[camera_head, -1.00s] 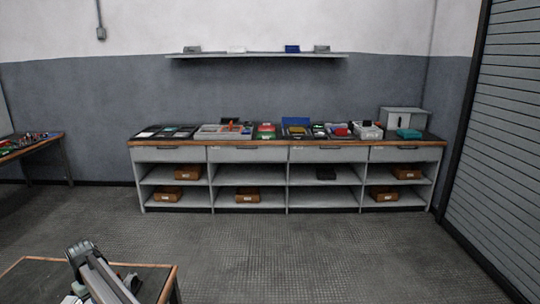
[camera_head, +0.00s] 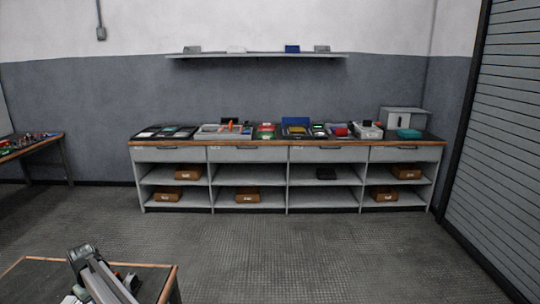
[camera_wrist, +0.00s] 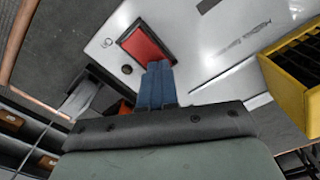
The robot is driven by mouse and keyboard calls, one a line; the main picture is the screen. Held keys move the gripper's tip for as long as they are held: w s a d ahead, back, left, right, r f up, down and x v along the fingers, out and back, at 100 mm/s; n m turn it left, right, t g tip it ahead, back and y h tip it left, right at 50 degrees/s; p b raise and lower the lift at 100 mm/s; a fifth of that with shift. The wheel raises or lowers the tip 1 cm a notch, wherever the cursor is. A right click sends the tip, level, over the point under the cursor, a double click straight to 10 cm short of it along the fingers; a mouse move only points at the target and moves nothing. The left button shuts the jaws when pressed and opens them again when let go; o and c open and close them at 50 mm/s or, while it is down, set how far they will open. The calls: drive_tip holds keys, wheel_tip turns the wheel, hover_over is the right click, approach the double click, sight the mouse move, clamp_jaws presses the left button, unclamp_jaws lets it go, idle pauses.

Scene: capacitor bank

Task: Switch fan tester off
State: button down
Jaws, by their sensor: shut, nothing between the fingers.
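A red rocker switch (camera_wrist: 146,45) in a black frame sits on a pale grey panel (camera_wrist: 215,55) in the wrist view. The panel appears to be the fan tester's face, but I cannot read a label that confirms it. My gripper (camera_wrist: 158,66) has its blue fingers shut together and empty. I cannot make out the tester or my gripper's fingertips in the head view.
A yellow bin (camera_wrist: 292,78) with dark slots stands right of my gripper in the wrist view. A small dark round part (camera_wrist: 127,69) lies below the switch. In the head view, a long workbench (camera_head: 250,145) with trays stands at the wall. Open floor (camera_head: 300,245) lies before it.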

drive_tip(key=shift+f, duration=0.1)
idle(0.3)
drive_tip(key=shift+r, duration=3.55)
